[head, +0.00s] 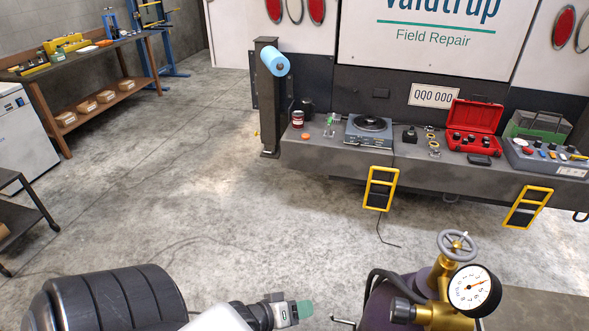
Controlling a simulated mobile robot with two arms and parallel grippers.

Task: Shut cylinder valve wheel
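The cylinder valve wheel (456,246) is a grey spoked handwheel at the lower right of the head view. It sits on top of a brass valve body (441,283) with a round white pressure gauge (474,290) on its right. A dark purple cylinder (379,308) shows partly at the bottom edge, behind a black hose. My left gripper (303,310), with a greenish tip, is at the bottom centre, left of the valve and apart from the wheel. Its finger gap does not show clearly. My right gripper is out of view. Whether the valve is open or shut cannot be told.
A grey truck deck (345,152) at the back holds a red toolbox (474,127), a scale-like device (368,130) and small parts. A wooden workbench (100,50) stands at the far left. The concrete floor (230,200) between is clear.

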